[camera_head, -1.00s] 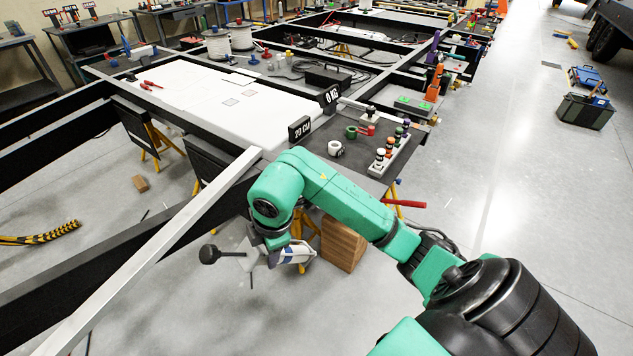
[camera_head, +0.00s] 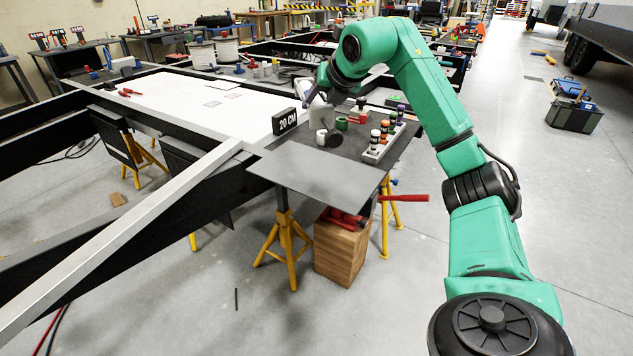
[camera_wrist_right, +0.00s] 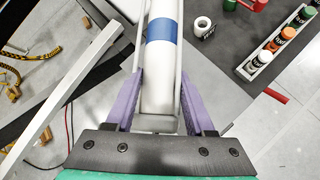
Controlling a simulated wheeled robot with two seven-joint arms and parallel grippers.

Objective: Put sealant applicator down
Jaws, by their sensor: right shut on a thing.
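The sealant applicator (camera_wrist_right: 158,88) is a white tube with a blue band, in the middle of the right wrist view. My right gripper (camera_wrist_right: 160,100) is shut on it, with a purple finger on each side. In the head view my right gripper (camera_head: 316,92) is over the dark grey tabletop (camera_head: 300,176), beside the 20 CM sign. The applicator is partly hidden there; a dark round knob, apparently its end, shows below the gripper. I cannot tell whether it touches the tabletop. My left gripper is not in view.
A white rack (camera_head: 385,146) of several small bottles stands on the tabletop's right side. A white roll (camera_wrist_right: 203,26) and green and red pieces lie near it. The 20 CM sign (camera_head: 285,121) stands left. The tabletop's front part is clear.

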